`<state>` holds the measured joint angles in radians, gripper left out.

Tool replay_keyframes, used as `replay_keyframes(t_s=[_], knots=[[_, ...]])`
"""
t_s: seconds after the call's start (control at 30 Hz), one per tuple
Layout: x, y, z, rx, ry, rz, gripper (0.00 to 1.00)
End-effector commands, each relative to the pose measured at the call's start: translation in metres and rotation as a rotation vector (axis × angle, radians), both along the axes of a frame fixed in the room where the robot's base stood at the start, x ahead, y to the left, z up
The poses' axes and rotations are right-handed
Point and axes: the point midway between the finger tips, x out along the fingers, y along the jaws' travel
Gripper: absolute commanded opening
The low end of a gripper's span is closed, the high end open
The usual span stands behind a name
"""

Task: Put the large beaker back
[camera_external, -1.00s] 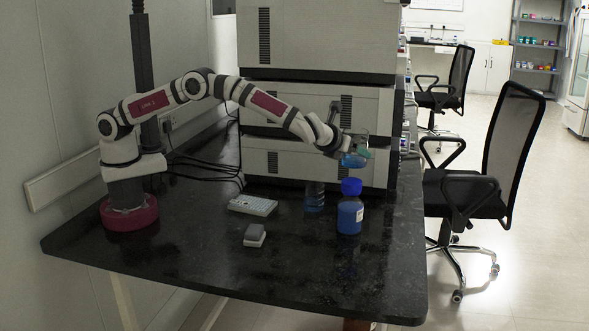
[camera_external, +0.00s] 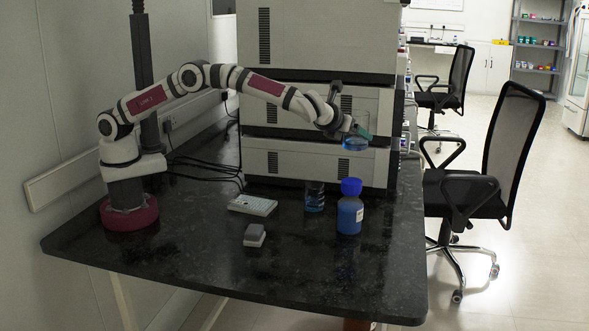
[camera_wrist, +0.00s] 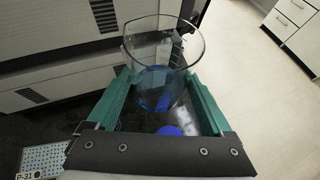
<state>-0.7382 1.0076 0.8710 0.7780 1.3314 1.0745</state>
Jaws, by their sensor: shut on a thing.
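The large beaker (camera_external: 355,143) is clear glass with blue liquid low in it. My gripper (camera_external: 352,130) is shut on it and holds it in the air, well above the black bench, in front of the stacked grey units. It looks upright or nearly so in the outside view. In the wrist view the beaker (camera_wrist: 160,65) sits between the two green fingers of my gripper (camera_wrist: 160,95). A smaller beaker (camera_external: 314,197) with blue liquid stands on the bench below, to the left.
A blue-capped bottle (camera_external: 350,208) stands on the bench below the held beaker. A white well plate (camera_external: 252,205) and a small grey block (camera_external: 254,236) lie to the left. The stacked grey units (camera_external: 318,163) rise close behind. The front of the bench (camera_external: 300,275) is clear.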

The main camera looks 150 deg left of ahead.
Motion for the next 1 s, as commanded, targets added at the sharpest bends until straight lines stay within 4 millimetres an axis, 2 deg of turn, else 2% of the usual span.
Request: replay_keyframes(t_s=[0.33, 0.47, 0.67, 0.8, 1.0], knots=[[0.028, -0.034, -0.001, -0.007, -0.006, -0.038, 0.15], [0.045, -0.058, -0.001, -0.013, -0.008, -0.065, 0.15], [0.076, -0.112, -0.002, -0.023, -0.011, -0.12, 0.15], [0.096, -0.163, -0.003, -0.027, -0.011, -0.171, 0.15], [0.114, -0.238, -0.002, -0.028, -0.01, -0.246, 0.15]])
